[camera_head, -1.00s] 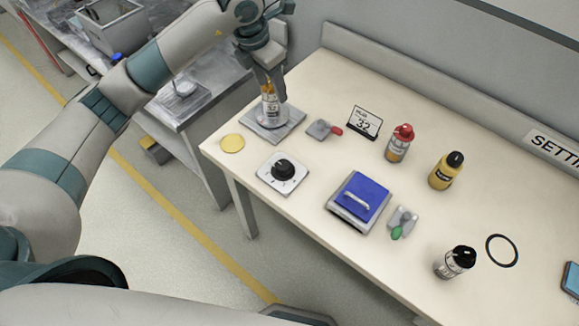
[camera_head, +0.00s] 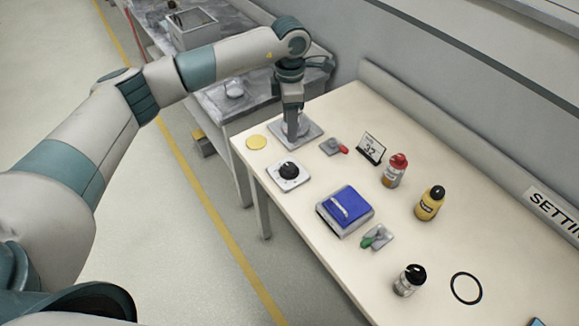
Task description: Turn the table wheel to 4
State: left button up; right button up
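The table wheel appears to be the black knob (camera_head: 289,169) on a white square dial plate (camera_head: 280,183), near the left front edge of the table. Its marks are too small to read, so I cannot tell its setting. My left gripper (camera_head: 293,136) points down over a grey square plate (camera_head: 315,131) behind the dial, apart from the knob. My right gripper is not in view.
On the table (camera_head: 345,100) are a yellow disc (camera_head: 256,142), a red-handled lever (camera_head: 334,147), a small number sign (camera_head: 371,148), a blue-topped box (camera_head: 345,208), a green-tipped switch (camera_head: 376,237), several bottles, including a yellow one (camera_head: 429,204), and a black ring (camera_head: 466,288).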

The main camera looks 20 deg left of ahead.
aim_at(289, 166)
pick_arm(q)
jog(key=shift+w+a+f, duration=0.15)
jog(key=shift+a+f, duration=0.05)
jog(key=shift+f, duration=0.1)
notch_tip(289, 166, down, 16)
jog(key=p, duration=0.6)
jog(key=shift+f+p, duration=0.3)
jog(key=shift+f, duration=0.25)
jog(key=c, duration=1)
jog(key=shift+c, duration=0.2)
